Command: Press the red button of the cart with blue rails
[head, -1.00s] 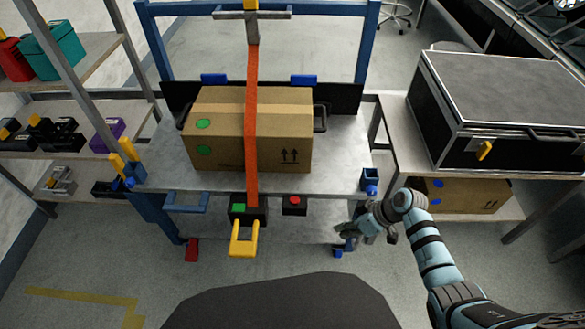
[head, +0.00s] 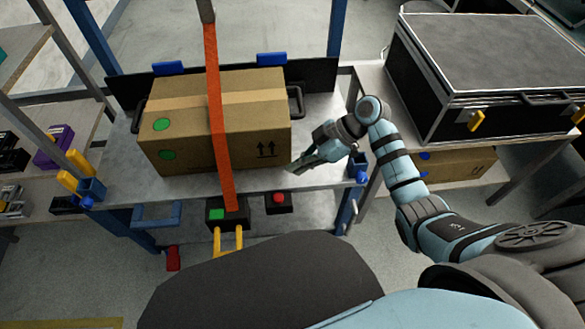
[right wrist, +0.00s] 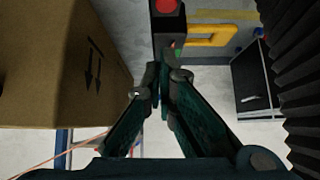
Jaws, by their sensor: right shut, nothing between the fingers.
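The cart with blue rails (head: 333,28) stands in front of me, its grey deck (head: 110,160) carrying a cardboard box. The red button (head: 279,197) sits on a small black housing at the cart's front edge, right of the strap. It also shows at the top of the right wrist view (right wrist: 165,6). My right gripper (head: 292,168) is shut and empty above the deck's front right part, beside the box and a little behind and right of the button, apart from it. In the right wrist view its fingertips (right wrist: 159,68) are together. My left gripper is not in view.
The cardboard box (head: 250,125) is held by an orange strap (head: 216,110). A green button (head: 217,214) with a yellow handle (head: 229,239) is left of the red one. A black case (head: 480,60) stands on a table at right. Shelves stand at left.

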